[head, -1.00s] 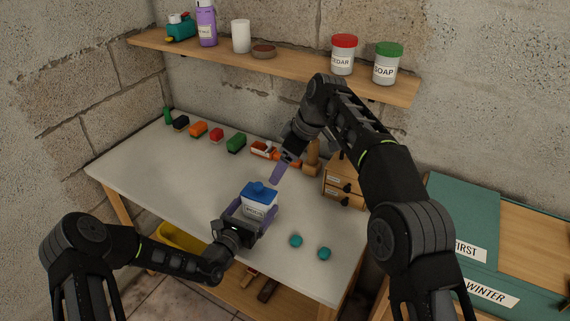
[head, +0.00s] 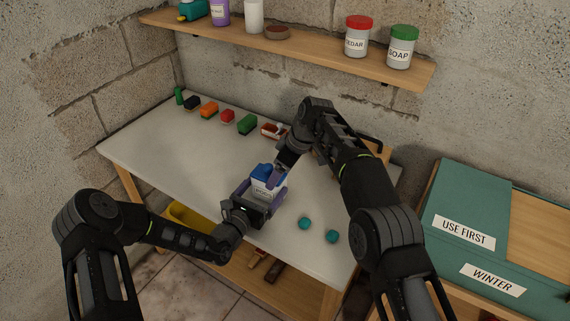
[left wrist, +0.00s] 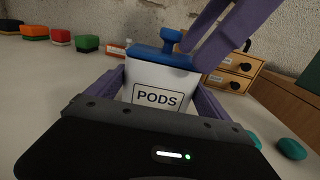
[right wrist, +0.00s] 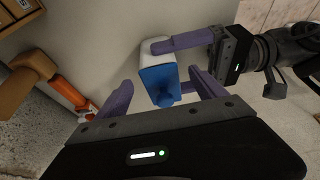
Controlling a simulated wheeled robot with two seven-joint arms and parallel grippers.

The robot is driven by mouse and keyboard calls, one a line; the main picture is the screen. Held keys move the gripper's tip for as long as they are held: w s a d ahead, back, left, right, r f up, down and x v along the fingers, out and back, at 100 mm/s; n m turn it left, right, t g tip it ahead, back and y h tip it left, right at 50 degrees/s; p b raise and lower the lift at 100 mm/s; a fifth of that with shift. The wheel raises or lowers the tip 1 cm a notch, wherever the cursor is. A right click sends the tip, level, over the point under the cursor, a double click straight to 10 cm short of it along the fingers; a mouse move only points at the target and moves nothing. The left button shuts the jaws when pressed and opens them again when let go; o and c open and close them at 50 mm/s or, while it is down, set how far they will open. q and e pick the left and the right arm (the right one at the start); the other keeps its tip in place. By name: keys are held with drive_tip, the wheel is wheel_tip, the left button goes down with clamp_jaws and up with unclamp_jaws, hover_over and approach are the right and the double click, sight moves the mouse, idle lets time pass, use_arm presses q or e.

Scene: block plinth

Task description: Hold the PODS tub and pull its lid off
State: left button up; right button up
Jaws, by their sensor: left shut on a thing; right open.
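The PODS tub (left wrist: 157,90) is white with a black-framed label and stands upright on the table. Its blue lid (left wrist: 160,56) with a raised knob (left wrist: 171,36) sits on top; the lid also shows in the head view (head: 262,170). My left gripper (head: 267,199) is shut on the tub's body, one finger on each side. My right gripper (right wrist: 160,98) is open above the lid, its fingers on either side of the knob and apart from it. In the left wrist view, a right finger crosses in front of the lid's right side.
Two teal balls (head: 304,223) lie right of the tub. Several coloured blocks (head: 228,116) line the table's back. A small drawer unit (left wrist: 233,70) stands behind my right arm. A shelf (head: 300,47) with jars hangs above. The table's left part is bare.

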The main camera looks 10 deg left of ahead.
drive_tip(key=shift+f, duration=0.15)
drive_tip(key=shift+c, duration=0.2)
drive_tip(key=c, duration=1.5)
drive_tip(key=shift+c, duration=0.2)
drive_tip(key=shift+r, duration=0.25)
drive_tip(key=shift+r, duration=1.3)
use_arm(q)
drive_tip(key=o, duration=1.2)
